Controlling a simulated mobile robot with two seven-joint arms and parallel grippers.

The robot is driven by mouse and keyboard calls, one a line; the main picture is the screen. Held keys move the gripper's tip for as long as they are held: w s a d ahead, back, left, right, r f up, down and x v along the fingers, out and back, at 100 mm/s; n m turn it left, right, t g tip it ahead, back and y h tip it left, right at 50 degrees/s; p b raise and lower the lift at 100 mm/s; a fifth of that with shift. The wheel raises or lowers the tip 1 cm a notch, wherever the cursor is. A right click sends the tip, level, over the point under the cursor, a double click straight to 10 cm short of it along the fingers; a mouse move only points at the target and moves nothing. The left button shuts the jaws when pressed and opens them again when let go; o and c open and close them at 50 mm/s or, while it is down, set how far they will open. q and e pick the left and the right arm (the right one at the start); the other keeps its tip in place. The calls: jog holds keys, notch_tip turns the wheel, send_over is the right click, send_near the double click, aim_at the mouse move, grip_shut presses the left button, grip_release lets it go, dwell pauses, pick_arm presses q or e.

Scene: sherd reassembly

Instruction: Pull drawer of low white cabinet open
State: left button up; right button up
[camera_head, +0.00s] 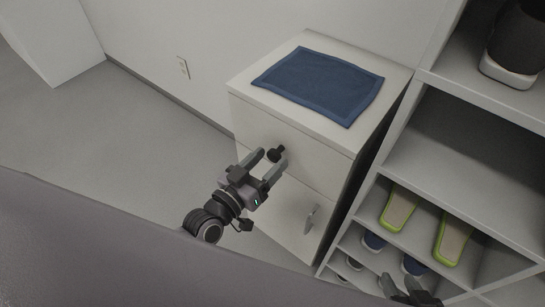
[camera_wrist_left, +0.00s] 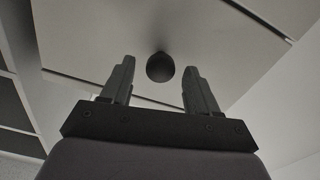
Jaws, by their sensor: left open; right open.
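The low white cabinet (camera_head: 290,130) stands against the wall in the head view. Its upper drawer has a round black knob (camera_head: 276,154), and its lower front has a metal handle (camera_head: 311,219). My left gripper (camera_head: 267,165) is open at the upper drawer front, with its fingers to either side of the knob in the picture. In the left wrist view the black knob (camera_wrist_left: 160,67) shows just beyond and between the open fingertips, apart from both. The drawer looks closed. My right gripper (camera_head: 412,292) shows only in part at the bottom edge of the head view.
A white shelf unit (camera_head: 470,150) with several shoes and green-edged slippers (camera_head: 398,208) stands close on the right. Floor to the left (camera_head: 130,140) is clear.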

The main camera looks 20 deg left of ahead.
pick_arm(q)
jog(key=shift+x, duration=1.15)
pick_arm(e)
jog(key=shift+f, duration=0.2)
jog(key=shift+s, duration=0.1)
